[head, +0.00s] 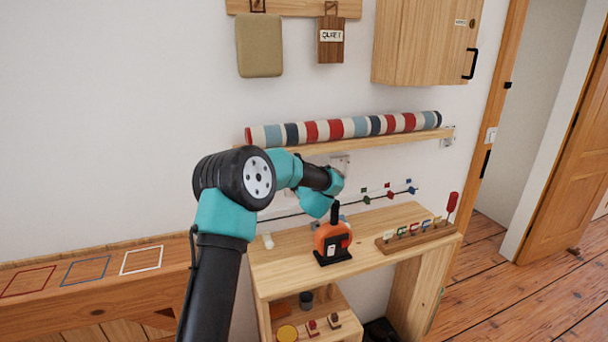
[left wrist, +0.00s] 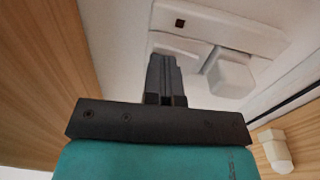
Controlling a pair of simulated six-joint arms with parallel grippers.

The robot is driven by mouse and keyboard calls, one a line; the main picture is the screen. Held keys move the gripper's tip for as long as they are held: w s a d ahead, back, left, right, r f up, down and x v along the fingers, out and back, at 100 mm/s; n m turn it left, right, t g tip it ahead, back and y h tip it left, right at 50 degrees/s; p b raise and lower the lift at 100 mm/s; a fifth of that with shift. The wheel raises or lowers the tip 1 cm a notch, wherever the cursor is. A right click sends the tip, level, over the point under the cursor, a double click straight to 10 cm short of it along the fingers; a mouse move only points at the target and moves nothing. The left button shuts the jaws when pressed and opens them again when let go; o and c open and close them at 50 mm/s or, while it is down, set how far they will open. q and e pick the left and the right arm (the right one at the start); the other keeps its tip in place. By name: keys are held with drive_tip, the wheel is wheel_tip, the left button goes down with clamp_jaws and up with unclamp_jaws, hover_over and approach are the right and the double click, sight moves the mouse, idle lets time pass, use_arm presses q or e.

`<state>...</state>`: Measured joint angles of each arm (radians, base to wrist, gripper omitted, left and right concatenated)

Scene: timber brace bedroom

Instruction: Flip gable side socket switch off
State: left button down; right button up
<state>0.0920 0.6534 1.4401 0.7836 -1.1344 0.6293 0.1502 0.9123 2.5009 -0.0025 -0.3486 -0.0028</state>
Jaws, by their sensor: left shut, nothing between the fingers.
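A pale wall socket (left wrist: 222,30) fills the upper middle of the left wrist view, with a small dark square on its raised bar and a white blocky plug-like piece (left wrist: 230,75) on it. My left gripper (left wrist: 165,62) is shut and empty, its fingertips close in front of the socket's lower left part. I cannot tell whether they touch it, nor which way the switch sits. In the head view part of a pale wall plate (head: 340,163) shows under the striped roll, just above my left wrist, which hides the fingers. My right gripper is not in view.
A wooden desk (head: 285,262) stands below, with an orange-and-black device (head: 333,243) close to my left wrist and a rack of small coloured pieces (head: 418,234). A shelf (head: 390,138) with a striped roll (head: 345,128) is above. A dark cable (left wrist: 285,104) runs along the wall.

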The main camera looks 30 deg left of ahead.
use_arm(q)
drive_tip(key=shift+w, duration=0.1)
drive_tip(key=r+v, duration=0.3)
drive_tip(key=v, duration=1)
drive_tip(key=shift+s+d, duration=0.3)
drive_tip(key=shift+d, duration=0.1)
